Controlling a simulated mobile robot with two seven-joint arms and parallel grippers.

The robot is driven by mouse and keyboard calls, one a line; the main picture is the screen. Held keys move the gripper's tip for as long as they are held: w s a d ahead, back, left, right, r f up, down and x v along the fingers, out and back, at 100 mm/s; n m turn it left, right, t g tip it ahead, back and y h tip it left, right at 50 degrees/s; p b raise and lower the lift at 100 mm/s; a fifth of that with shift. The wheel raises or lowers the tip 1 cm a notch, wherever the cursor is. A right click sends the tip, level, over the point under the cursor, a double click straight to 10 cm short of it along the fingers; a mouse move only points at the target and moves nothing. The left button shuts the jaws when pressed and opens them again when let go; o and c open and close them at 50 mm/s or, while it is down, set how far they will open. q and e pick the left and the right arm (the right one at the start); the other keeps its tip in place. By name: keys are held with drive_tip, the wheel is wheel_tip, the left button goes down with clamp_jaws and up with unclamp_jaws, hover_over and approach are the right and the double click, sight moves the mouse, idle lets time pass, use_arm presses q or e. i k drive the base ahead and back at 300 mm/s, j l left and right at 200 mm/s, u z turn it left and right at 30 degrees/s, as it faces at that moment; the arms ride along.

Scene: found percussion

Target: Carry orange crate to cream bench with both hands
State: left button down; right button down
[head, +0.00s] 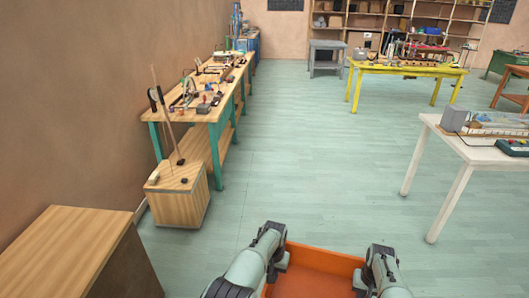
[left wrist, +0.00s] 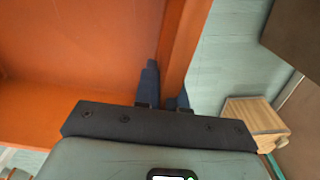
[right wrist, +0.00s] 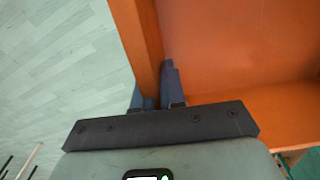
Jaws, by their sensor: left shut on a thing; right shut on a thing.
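The orange crate (head: 325,257) is at the bottom centre of the head view, between my two arms; its near part is cut off by the frame. Its inside looks empty where it shows. My left gripper (left wrist: 167,86) is shut on one side wall of the crate, with a finger on each side of the wall (left wrist: 187,40). My right gripper (right wrist: 153,88) is shut on the opposite side wall (right wrist: 145,40) in the same way. The fingertips are hidden in the head view. The cream bench (head: 455,146) stands at the right, with several items on its top.
A brown cabinet (head: 70,245) is at the near left. A wooden box (head: 178,205) with sticks stands by a green-legged workbench (head: 205,115) along the left wall. A yellow table (head: 400,69) is farther back. The green floor (head: 300,160) in the middle is clear.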

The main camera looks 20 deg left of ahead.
sight(45, 274)
drive_tip(key=i, duration=0.9)
drive_tip(key=i+l+u, duration=0.2)
drive_tip(key=i, duration=0.5)
drive_tip(key=j+u, duration=0.1)
drive_tip(key=u, duration=2.8)
